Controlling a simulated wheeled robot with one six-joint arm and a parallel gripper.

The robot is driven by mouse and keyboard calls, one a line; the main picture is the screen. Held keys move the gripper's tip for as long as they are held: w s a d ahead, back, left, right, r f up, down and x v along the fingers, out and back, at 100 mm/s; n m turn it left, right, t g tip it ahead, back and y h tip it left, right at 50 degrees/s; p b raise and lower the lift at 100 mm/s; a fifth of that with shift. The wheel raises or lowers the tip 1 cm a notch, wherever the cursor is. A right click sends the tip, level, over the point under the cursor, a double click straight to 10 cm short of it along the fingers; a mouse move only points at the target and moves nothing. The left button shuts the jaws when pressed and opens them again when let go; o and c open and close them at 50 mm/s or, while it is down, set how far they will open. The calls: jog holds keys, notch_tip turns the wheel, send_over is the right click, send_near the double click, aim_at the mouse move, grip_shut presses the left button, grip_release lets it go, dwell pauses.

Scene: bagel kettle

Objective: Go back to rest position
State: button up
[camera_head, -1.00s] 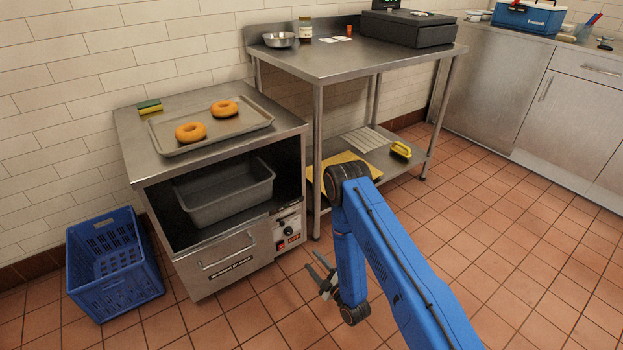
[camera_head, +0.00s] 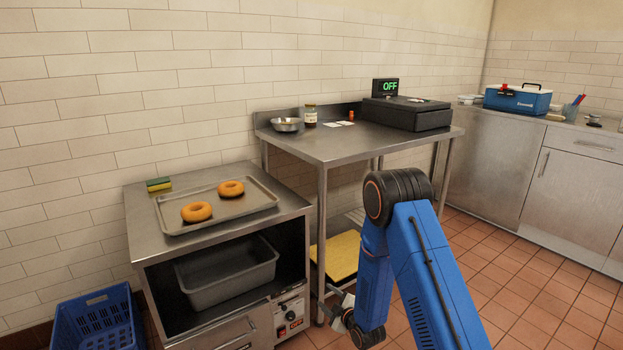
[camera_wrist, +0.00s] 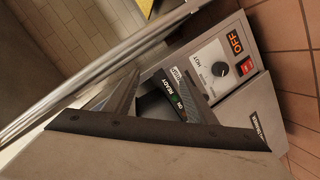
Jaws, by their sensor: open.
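My gripper (camera_head: 334,304) is open and empty at the lower middle of the head view. It hangs low from my blue folded arm, in front of the kettle cabinet's right side. Part of it is hidden behind my arm link. In the wrist view, the cabinet's control panel (camera_wrist: 222,70) shows close by, with a knob, a red switch and an OFF label. The dark jaws appear in front of it, touching nothing that I can make out.
Two bagels (camera_head: 197,211) lie on a metal tray (camera_head: 178,228) on the steel cabinet, beside a sponge (camera_head: 158,184). A grey bin (camera_head: 228,284) sits inside. A blue crate (camera_head: 97,325) stands left. A steel table (camera_head: 352,151) stands right. Open tiled floor (camera_head: 520,290) lies farther right.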

jog(key=s+d+r+m+g+h, duration=0.15)
jog(key=d+r, duration=0.25)
jog(key=r, duration=0.4)
jog(key=d+r+m+h, duration=0.2)
jog(key=d+r, duration=0.2)
jog(key=r, duration=0.4)
jog(key=s+d+r+m+g+h, duration=0.1)
jog(key=s+d+r+m, duration=0.1)
jog(key=s+d+r, duration=0.3)
jog(key=s+d+r+m+g+h, duration=0.1)
jog(key=s+d+r+m, duration=0.2)
jog(key=s+r, duration=0.4)
jog(key=s+d+r+m+g, duration=0.1)
jog(key=s+d+r+m, duration=0.1)
jog(key=s, duration=0.9)
jog(key=s+d+r+m+g, duration=0.2)
jog(key=s+r, duration=0.2)
jog(key=s, duration=0.8)
jog(key=s+d+r+m+g+h, duration=0.1)
jog(key=s+d+r+m, duration=0.1)
jog(key=s, duration=1)
notch_tip(320, 180, up, 2)
jog(key=shift+s+d+m+g, duration=0.2)
jog(key=shift+d+m+g, duration=0.2)
jog(key=shift+m, duration=0.15)
jog(key=shift+c, duration=0.6)
